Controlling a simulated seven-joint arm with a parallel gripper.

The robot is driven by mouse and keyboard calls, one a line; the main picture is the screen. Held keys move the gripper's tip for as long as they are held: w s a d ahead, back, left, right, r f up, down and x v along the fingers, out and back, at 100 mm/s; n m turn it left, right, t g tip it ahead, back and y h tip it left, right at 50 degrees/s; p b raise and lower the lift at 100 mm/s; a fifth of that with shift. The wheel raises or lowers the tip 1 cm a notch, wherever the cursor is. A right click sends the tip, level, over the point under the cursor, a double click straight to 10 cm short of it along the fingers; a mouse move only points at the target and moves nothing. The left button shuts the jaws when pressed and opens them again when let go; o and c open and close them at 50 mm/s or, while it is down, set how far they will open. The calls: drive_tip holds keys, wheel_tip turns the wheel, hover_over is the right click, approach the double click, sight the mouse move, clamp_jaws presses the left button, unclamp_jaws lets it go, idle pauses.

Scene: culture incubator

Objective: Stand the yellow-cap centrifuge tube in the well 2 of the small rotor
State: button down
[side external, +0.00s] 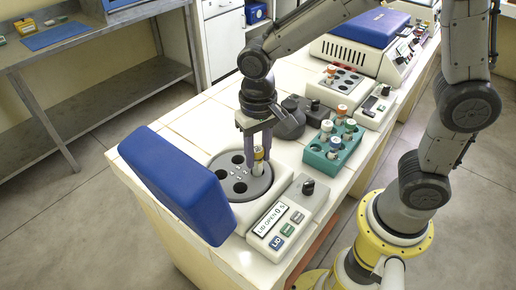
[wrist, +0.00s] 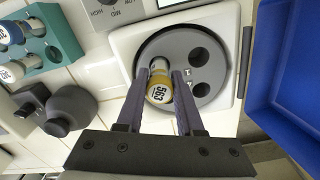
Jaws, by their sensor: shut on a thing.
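The yellow-cap centrifuge tube (side external: 258,167) is held upright between the fingers of my gripper (side external: 257,160) at the right side of the small rotor (side external: 233,192). In the wrist view the cap reads 563 (wrist: 160,94), and my gripper (wrist: 163,84) is shut on the tube. The rotor (wrist: 180,45) is a round grey disc with several dark wells; the wells away from the tube look empty. The tube's lower end meets the rotor's picture area, but I cannot tell whether it is inside a well or just above one.
The blue lid (side external: 177,185) stands open left of the rotor. A control panel (side external: 278,222) reads LID OPEN. A teal rack (side external: 333,150) with several tubes, a grey-black device (side external: 291,120) and a white block with wells (side external: 342,82) stand behind and right.

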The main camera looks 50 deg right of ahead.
drive_tip(key=shift+f, duration=0.75)
drive_tip(key=shift+c, duration=0.7)
unclamp_jaws()
drive_tip(key=shift+r, duration=3.75)
